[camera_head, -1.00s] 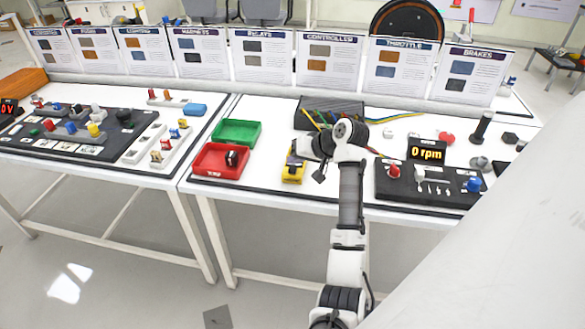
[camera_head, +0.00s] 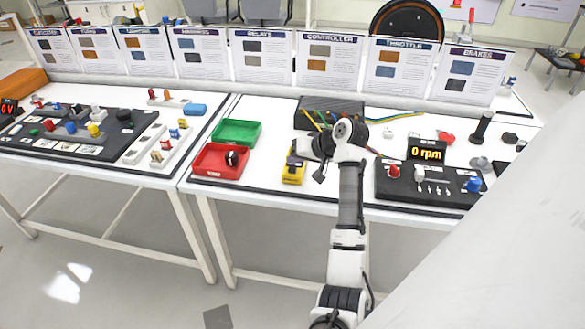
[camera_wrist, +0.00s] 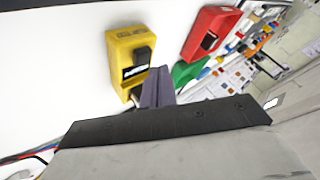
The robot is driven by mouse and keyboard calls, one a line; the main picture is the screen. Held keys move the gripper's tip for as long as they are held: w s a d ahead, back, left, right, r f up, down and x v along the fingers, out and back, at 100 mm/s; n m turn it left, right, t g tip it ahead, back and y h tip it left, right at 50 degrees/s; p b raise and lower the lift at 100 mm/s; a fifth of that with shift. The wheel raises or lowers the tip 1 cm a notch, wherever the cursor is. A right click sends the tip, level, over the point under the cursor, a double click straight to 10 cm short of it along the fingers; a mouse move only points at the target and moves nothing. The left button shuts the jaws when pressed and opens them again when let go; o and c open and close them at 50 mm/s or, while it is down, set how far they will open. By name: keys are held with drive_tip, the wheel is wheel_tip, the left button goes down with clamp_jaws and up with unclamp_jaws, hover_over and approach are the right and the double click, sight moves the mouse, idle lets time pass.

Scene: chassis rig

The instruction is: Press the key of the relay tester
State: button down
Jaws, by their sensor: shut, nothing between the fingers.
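The relay tester is a small yellow box (camera_head: 292,177) near the front edge of the right table. It also shows in the wrist view (camera_wrist: 118,48), with a black block and a white label on its top. My gripper (camera_head: 296,152) is over the far end of the tester in the head view. In the wrist view its fingers (camera_wrist: 159,76) are shut and empty, beside the tester's lower right end. They cover part of that end. I cannot make out the key clearly, or whether the fingertips touch the tester.
A red bin (camera_head: 207,172) holding a dark part and a green bin (camera_head: 250,124) stand left of the tester. A dark box with coloured wires (camera_head: 345,104) lies behind my gripper. A black panel with a "0 rpm" display (camera_head: 427,153) is to the right.

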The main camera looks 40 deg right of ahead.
sight(296, 170)
drive_tip(key=shift+f, duration=0.15)
drive_tip(key=shift+f, duration=0.3)
drive_tip(key=shift+f, duration=0.45)
idle(0.5)
idle(0.4)
drive_tip(key=shift+r+p, duration=0.8)
drive_tip(key=shift+r, duration=0.1)
wheel_tip(296, 170, up, 5)
drive_tip(key=p, duration=0.4)
idle(0.6)
